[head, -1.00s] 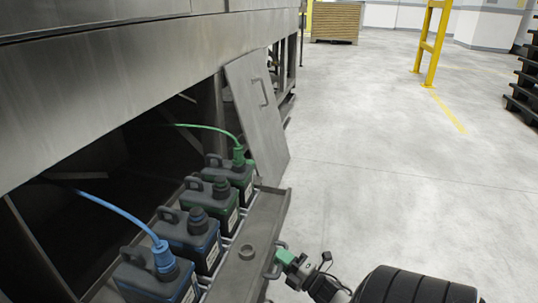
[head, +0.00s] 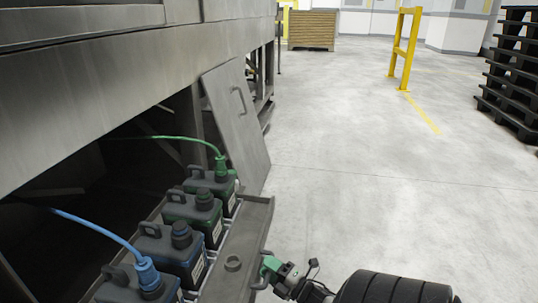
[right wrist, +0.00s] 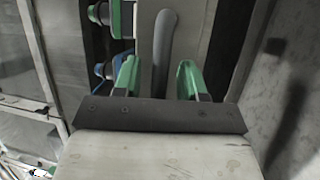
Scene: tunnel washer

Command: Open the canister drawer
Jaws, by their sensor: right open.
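The canister drawer (head: 240,248) is a grey metal tray at the foot of the machine and stands out from under its edge. Several dark canisters sit in it in a row, including a blue-capped one (head: 170,250) and a green one (head: 190,215). The drawer's bar handle (head: 262,271) is on its front, facing the aisle. My right gripper (head: 270,266) is at the handle with green fingers open. In the right wrist view the grey handle (right wrist: 163,50) stands between the two spread fingers (right wrist: 160,82). My left gripper is out of view.
A grey panel with a handle (head: 238,125) leans against the machine (head: 110,80) behind the drawer. Blue and green hoses run to canisters. The floor to the right is clear up to a yellow post (head: 402,55) and black pallets (head: 512,80).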

